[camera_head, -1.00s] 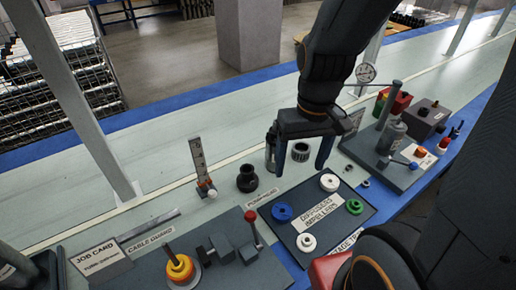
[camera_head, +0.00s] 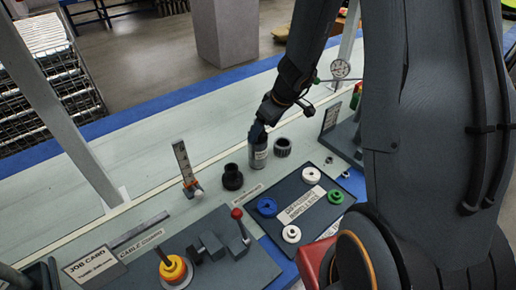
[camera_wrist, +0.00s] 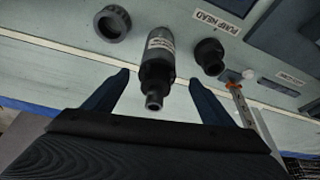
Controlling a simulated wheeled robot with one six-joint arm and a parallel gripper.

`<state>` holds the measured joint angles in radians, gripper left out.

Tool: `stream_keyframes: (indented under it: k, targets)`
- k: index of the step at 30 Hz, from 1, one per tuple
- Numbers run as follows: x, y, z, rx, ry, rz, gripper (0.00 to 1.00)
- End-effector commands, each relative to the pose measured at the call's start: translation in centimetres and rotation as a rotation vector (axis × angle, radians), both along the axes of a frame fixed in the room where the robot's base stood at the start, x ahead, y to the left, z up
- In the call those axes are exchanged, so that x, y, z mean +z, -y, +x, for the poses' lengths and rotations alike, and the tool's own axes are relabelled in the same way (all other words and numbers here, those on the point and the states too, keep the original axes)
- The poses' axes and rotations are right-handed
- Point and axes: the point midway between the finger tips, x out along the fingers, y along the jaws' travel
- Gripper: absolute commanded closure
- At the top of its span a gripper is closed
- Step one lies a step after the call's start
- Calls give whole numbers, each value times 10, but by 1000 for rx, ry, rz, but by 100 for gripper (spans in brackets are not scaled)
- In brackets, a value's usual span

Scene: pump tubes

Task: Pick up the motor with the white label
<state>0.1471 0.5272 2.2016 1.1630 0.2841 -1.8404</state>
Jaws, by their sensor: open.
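The motor (camera_head: 259,157) is a dark upright cylinder with a white label, standing on the pale bench. In the wrist view the motor (camera_wrist: 157,69) shows its label and a narrow stepped end pointing toward my gripper. My gripper (camera_head: 258,133) is at the motor's upper end in the head view. In the wrist view my gripper (camera_wrist: 158,78) is open, with one blue finger on each side of the motor and gaps showing. I cannot tell whether a finger touches it. The arm hides part of the motor's top in the head view.
A black pump head (camera_head: 232,177) stands left of the motor and a dark ribbed ring (camera_head: 282,147) right of it. A dark tray (camera_head: 305,198) with coloured impellers lies in front. A scale stand (camera_head: 184,165) is farther left. The bench behind the motor is clear.

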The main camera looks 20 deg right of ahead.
Motion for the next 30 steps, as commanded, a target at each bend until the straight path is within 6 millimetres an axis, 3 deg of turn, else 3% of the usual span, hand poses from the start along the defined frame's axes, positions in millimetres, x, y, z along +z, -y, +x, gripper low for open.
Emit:
stream_keyframes:
  k: [21, 30]
  targets:
    - [-65, -13, 27, 4, 0, -2, 23]
    - [-70, -14, 29, 3, 1, -2, 23]
